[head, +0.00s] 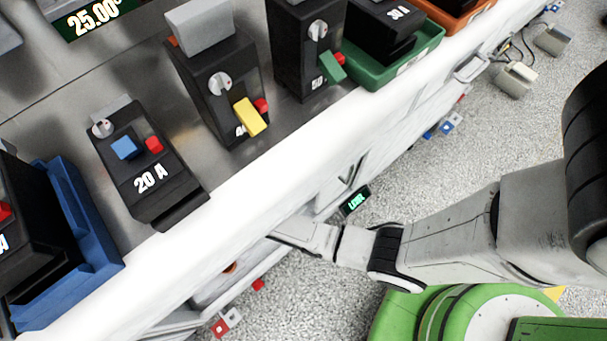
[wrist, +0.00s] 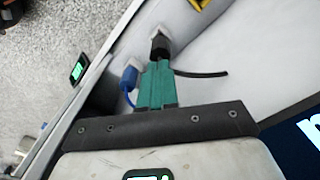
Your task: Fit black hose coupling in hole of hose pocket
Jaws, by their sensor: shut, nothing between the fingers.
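The green fingers of my gripper (wrist: 157,68) are closed together with nothing held between them. Just beyond their tips in the wrist view is a black cylindrical piece (wrist: 160,47), which looks like the black hose coupling, at a pale bracket-like part (wrist: 162,31). Whether it is seated in a hole there, and whether the fingertips touch it, I cannot tell. A short black hose (wrist: 202,73) runs right from behind the fingers. In the head view my arm reaches under the white counter edge, and the fingers, coupling and pocket are hidden.
A blue plug with a cord (wrist: 129,77) is close left of my fingers. A small lit display (wrist: 79,72) is farther left. Above, the white-edged counter (head: 235,178) bears breakers, including a 20 A one (head: 148,170), and a blue tray (head: 85,225). Speckled floor lies right.

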